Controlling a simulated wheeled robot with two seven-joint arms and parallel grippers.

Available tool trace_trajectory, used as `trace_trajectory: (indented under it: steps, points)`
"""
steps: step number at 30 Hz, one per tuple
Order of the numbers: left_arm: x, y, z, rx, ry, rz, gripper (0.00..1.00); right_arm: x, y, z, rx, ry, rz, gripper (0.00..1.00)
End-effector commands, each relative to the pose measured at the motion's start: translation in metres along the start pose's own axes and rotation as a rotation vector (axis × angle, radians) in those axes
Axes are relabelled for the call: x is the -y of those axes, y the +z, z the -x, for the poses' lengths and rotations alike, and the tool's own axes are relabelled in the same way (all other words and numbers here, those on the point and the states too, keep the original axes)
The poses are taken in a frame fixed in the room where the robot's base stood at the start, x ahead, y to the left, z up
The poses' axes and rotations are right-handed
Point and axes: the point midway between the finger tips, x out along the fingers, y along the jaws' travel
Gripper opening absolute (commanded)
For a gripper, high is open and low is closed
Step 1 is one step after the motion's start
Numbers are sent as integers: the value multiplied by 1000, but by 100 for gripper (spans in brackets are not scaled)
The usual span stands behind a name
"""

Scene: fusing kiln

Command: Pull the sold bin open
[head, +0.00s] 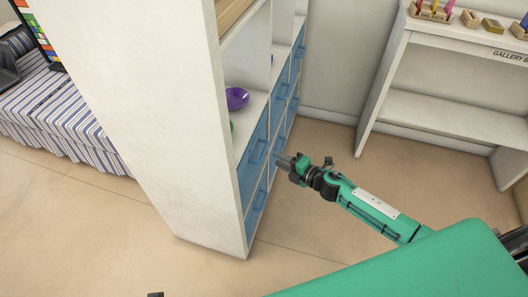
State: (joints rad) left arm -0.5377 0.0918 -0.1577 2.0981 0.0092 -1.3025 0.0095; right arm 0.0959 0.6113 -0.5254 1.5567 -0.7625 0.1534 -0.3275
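Blue bins with loop handles fill the lower part of a white shelf unit (150,110), seen at a steep angle. The near upper bin (246,172) and the near lower bin (250,219) look shut, as do several farther bins. I cannot read a label that tells which is the sold bin. My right gripper (281,158) is at the unit's front, close to the near upper bin's handle (258,151). I cannot tell whether it touches the handle or whether its fingers are apart. A small dark piece at the bottom edge is too cropped to identify.
A purple bowl (237,98) sits on the shelf above the bins. A white gallery bench (450,118) stands at the right, with small items on top. A striped-cloth table (60,110) is at the left. Open floor (320,145) lies before the bins.

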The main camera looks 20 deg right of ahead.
Motion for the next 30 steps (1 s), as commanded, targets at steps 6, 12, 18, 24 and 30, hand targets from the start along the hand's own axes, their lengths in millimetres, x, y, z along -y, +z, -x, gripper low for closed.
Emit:
trace_trajectory:
  steps: [6, 12, 18, 24, 30]
  points:
    - [0, 0, 1, -3, 0, 0, 36, 0, 0, -41, 1, 2, -2, 36]
    - [0, 0, 2, 0, 0, 0, 36, 0, 0, -67, 0, 1, -3, 36]
    - [0, -2, 9, -9, 0, 0, 36, 0, 0, -77, 0, 0, -2, 36]
    - [0, -3, 9, -11, 0, 0, 36, 0, 0, -77, 0, 0, -2, 36]
    - [0, -2, 8, -9, 0, 0, 36, 0, 0, -77, 0, 0, -2, 6]
